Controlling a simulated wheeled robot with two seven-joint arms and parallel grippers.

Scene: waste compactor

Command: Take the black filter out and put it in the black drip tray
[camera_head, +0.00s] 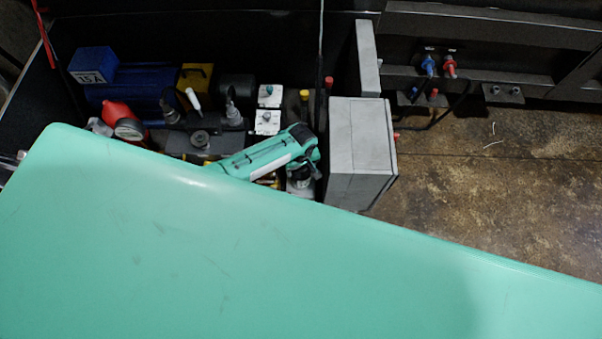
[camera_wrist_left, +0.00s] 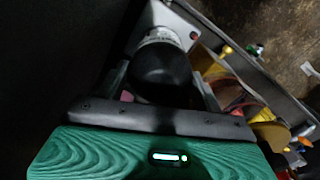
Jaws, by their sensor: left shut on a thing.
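The black filter (camera_wrist_left: 160,68) shows in the left wrist view as a dark rounded cylinder with a white lettered band at its far end. My left gripper (camera_wrist_left: 162,88) is shut on it, with one finger on each side. In the head view, my left gripper (camera_head: 301,168) points down among the hydraulic parts, just left of the grey box. The filter is mostly hidden there. Whether it is still seated or free, I cannot tell. I cannot make out the black drip tray in either view. My right gripper is not in view.
A grey box (camera_head: 358,150) stands close right of the left gripper. A blue motor (camera_head: 140,88), a pressure gauge (camera_head: 129,129) and valves crowd the left. Brown floor (camera_head: 500,185) is open at right. A large teal surface blocks the lower head view.

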